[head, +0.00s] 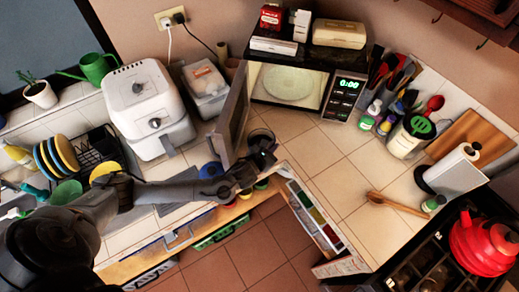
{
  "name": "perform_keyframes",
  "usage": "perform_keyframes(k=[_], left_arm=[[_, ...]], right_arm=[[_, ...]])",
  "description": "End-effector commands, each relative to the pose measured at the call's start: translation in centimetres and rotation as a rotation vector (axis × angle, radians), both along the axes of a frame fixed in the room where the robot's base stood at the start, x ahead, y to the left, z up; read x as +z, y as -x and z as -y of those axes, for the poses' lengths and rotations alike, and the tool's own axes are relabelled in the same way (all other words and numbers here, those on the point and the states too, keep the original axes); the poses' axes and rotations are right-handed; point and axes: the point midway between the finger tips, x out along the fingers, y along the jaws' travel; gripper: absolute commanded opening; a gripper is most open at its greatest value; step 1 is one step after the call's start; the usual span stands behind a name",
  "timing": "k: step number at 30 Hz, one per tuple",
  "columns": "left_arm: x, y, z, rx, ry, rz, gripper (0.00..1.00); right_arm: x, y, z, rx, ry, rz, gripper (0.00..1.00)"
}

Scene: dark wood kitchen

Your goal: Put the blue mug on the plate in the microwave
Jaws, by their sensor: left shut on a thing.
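The microwave (319,92) stands on the counter at the back with its door (232,115) swung open toward the left. A pale round plate (289,83) lies inside it. My left gripper (262,152) is in front of the microwave, just right of the door's free end. It is shut on a dark, round-rimmed vessel (261,134), which looks like the mug; its blue colour is hard to make out here. The gripper hides part of it. The vessel is outside the microwave, apart from the plate. My right gripper is not in view.
A white air fryer (146,105) stands left of the door. Several bottles and a utensil holder (408,137) stand right of the microwave. A wooden spoon (396,205) lies on the right counter. The tiled counter in front of the microwave (310,140) is clear.

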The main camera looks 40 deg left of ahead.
Motion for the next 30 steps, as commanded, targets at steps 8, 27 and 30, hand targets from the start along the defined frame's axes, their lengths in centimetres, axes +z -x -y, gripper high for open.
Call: perform_keyframes(k=[8,27,30], left_arm=[[-2.3,0.2,-4.1,0.0,-0.001,0.001,0.0],[-6.8,0.3,-4.8,0.0,0.001,0.003,0.0],[-6.8,0.3,-4.8,-0.001,0.0,0.004,0.0]], right_arm=[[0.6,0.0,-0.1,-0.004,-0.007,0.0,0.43],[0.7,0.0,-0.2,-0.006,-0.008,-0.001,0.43],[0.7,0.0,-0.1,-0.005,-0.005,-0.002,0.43]])
